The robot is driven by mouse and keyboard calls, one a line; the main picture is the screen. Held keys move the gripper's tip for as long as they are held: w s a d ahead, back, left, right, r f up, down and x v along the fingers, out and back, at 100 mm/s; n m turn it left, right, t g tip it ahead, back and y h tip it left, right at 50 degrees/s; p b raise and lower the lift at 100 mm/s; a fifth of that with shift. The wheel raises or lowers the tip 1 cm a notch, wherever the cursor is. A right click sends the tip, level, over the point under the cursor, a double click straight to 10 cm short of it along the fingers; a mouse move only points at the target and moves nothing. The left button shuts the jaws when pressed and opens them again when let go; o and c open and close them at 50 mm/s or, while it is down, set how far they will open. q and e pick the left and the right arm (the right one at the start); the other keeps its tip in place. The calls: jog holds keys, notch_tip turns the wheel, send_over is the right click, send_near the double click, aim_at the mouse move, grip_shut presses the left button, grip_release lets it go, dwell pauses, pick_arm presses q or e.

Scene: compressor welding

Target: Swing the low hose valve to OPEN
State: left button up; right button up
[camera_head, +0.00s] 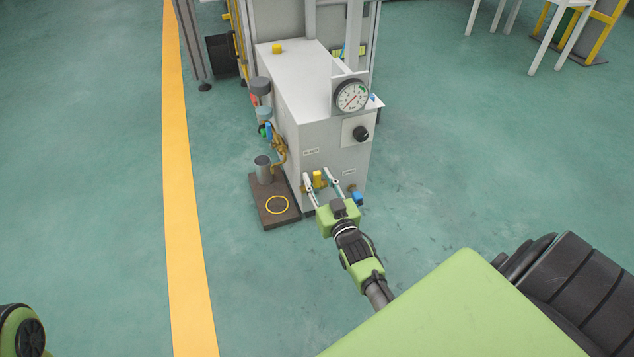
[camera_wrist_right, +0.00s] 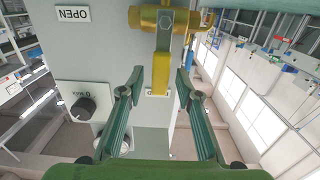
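The low hose valve shows in the wrist view as a brass body (camera_wrist_right: 165,18) with a yellow lever (camera_wrist_right: 161,70) on it. In the head view the yellow lever (camera_head: 317,177) is low on the front of the grey compressor cabinet (camera_head: 325,138). My right gripper (camera_head: 317,174) is open at the lever. In the wrist view its fingertips (camera_wrist_right: 159,82) stand on either side of the lever, with gaps on both sides. An OPEN label (camera_wrist_right: 73,14) is on the panel at upper left there. A second label behind the lever is mostly hidden. My left gripper is out of view.
A pressure gauge (camera_head: 352,95) and black knob (camera_head: 361,133) are on the cabinet front above the valve. A blue fitting (camera_head: 358,198) sits close to the right. A dark base plate (camera_head: 270,190) with a yellow ring stands to the left.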

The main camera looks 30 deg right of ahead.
jog(key=shift+w+d, duration=0.15)
jog(key=shift+w, duration=0.4)
grip_shut()
